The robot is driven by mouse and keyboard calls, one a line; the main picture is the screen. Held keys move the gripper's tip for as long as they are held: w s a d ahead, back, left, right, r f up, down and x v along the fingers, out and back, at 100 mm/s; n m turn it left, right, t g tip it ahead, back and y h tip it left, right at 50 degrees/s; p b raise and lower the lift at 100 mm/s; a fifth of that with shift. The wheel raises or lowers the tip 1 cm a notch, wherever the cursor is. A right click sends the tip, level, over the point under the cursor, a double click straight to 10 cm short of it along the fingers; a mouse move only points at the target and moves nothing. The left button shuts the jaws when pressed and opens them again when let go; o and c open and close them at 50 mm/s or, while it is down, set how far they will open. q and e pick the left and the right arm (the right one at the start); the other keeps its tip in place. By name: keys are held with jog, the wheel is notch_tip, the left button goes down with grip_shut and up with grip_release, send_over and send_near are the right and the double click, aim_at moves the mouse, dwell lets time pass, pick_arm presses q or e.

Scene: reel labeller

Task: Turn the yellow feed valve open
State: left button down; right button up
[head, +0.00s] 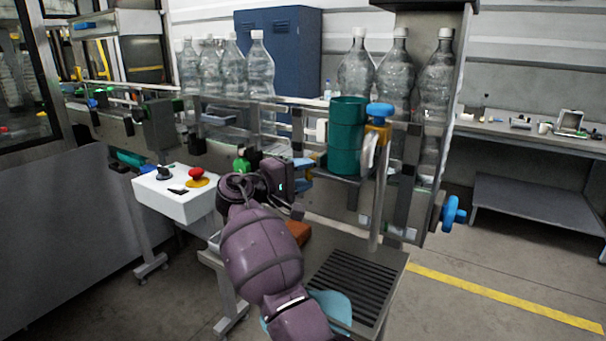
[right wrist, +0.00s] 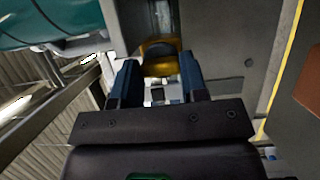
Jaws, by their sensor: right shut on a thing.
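The yellow feed valve (right wrist: 158,57) shows in the right wrist view as a yellow piece with a dark middle, between the tips of my blue fingers. My right gripper (right wrist: 158,78) is shut on it. In the head view my right gripper (head: 305,174) reaches to the machine just below and left of the green cylinder (head: 346,137). The valve itself is hard to make out there, close to the fingers. How far the valve is turned cannot be told. My left gripper is not in view.
Clear bottles (head: 259,70) stand along the conveyor behind. A white control box (head: 176,197) with a red button is to the left. A yellow bracket with a blue knob (head: 380,109) is right of the cylinder. A grated table (head: 352,284) with a light-blue cloth lies below.

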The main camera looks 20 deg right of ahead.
jog(key=n+h+p, duration=0.1)
jog(key=n+p, duration=0.2)
jog(key=shift+r+t, duration=0.2)
jog(key=shift+t, duration=0.2)
jog(key=n+p, duration=0.1)
jog(key=n, duration=0.2)
jog(key=shift+f+t+h+p, duration=0.2)
jog(key=shift+t+h+p, duration=0.15)
jog(key=shift+t+h, duration=0.05)
jog(key=shift+d+f+n+t, duration=0.15)
jog(key=shift+n+t, duration=0.15)
jog(key=shift+n, duration=0.3)
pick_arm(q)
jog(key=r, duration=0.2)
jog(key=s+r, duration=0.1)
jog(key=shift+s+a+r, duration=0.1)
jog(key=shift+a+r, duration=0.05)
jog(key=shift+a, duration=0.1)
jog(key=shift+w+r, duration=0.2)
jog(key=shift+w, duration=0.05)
pick_arm(e)
jog(key=o, duration=0.9)
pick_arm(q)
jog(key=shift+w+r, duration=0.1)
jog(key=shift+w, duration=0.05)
pick_arm(e)
jog(key=shift+o, duration=0.2)
